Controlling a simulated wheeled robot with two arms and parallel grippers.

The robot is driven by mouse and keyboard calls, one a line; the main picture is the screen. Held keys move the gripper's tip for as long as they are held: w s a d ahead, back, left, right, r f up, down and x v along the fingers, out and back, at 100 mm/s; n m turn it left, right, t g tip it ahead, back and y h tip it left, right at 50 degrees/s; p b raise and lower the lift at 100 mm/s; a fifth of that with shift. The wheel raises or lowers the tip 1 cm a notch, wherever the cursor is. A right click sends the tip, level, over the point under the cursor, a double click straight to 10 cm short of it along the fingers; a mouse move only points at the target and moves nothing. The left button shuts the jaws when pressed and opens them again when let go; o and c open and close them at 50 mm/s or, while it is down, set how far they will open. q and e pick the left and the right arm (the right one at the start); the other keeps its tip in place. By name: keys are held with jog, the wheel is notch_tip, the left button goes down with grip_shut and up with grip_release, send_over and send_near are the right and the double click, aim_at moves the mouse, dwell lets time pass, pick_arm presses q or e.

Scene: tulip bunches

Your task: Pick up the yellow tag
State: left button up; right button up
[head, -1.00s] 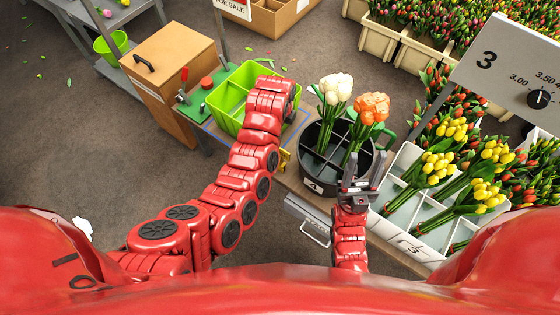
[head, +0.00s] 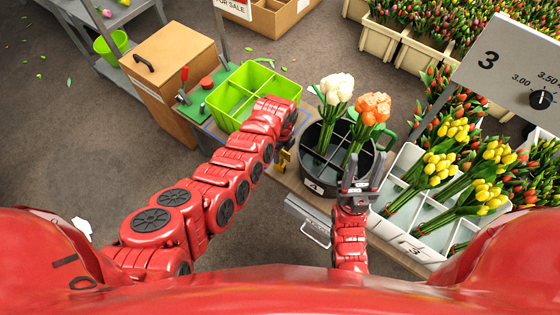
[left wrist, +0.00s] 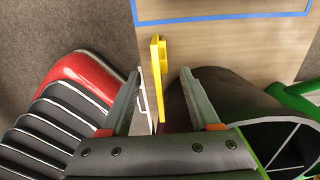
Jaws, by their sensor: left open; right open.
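The yellow tag (head: 281,161) shows only in small part in the head view, at the front table edge just left of the black bucket and partly behind my left arm. My left gripper (left wrist: 161,76) is open, with one finger on each side of the tag and gaps to both. My right gripper (head: 361,160) is open and empty in front of the black bucket.
The black divided bucket (head: 325,190) holds white and orange tulips and stands close to my left gripper's right finger. A green divided tray (head: 236,96) is behind my left arm. A white crate (head: 437,238) with yellow tulips is at the right.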

pick_arm(q)
jog(key=shift+f, duration=0.6)
jog(key=f+b, duration=0.2)
jog(key=f, duration=0.1)
jog(key=f+b, duration=0.1)
jog(key=shift+w+a+f, duration=0.2)
jog(key=shift+a+f, duration=0.05)
jog(key=shift+a, duration=0.05)
jog(key=shift+c, duration=0.3)
grip_shut()
